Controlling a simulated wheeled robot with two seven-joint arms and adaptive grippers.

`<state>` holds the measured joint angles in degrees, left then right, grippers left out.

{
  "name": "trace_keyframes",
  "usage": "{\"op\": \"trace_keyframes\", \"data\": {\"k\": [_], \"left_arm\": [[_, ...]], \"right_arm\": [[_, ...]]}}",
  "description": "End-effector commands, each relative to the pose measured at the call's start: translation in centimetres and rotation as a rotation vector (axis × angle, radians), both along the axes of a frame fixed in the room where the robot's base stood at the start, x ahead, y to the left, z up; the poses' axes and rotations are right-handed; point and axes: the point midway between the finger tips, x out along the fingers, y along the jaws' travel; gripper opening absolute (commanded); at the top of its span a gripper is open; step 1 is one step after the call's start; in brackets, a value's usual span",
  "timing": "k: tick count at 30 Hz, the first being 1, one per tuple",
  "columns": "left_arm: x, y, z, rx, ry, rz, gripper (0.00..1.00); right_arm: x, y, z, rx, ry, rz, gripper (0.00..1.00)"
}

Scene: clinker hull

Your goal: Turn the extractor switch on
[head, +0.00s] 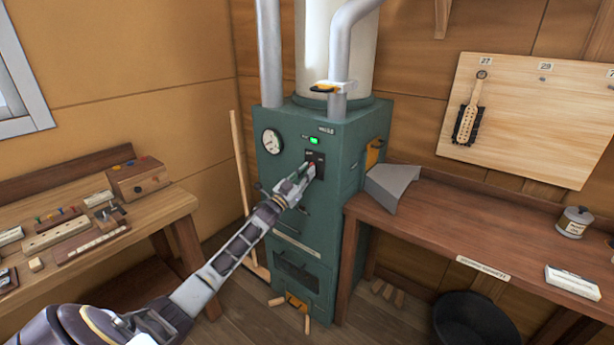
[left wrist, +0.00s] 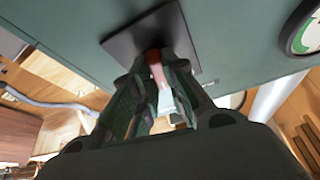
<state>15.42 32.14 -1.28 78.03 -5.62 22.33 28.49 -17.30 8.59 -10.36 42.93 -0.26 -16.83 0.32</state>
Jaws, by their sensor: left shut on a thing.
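The extractor switch is a small red lever on a black plate (head: 318,157) on the front of the green cabinet (head: 345,135). A green lamp (head: 314,141) glows just above the plate. My left gripper (head: 308,170) reaches up to the plate in the head view. In the left wrist view the dark plate (left wrist: 125,42) lies straight ahead, and the left gripper's fingers (left wrist: 158,75) are shut around the red lever (left wrist: 156,68). The fingers hide part of the lever, so its exact position is hard to tell. My right gripper is in neither view.
A round gauge (head: 271,141) sits left of the switch plate. A workbench (head: 450,228) with a grey wedge-shaped piece (head: 391,186) stands close on the right. Another bench (head: 160,212) with small blocks stands on the left. Grey pipes (head: 270,60) rise above the cabinet.

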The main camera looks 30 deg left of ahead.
Motion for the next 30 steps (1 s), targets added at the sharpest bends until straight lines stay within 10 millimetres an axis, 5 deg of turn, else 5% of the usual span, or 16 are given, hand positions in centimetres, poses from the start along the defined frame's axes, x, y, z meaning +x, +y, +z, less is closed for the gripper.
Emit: {"op": "trace_keyframes", "data": {"k": [15,30], "left_arm": [[0.0,0.3,0.0,0.378,-0.028,0.0,0.0],[0.0,0.2,0.0,0.436,-0.032,0.001,0.0]], "right_arm": [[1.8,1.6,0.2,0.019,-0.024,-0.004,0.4],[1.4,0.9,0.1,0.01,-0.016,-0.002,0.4]]}}
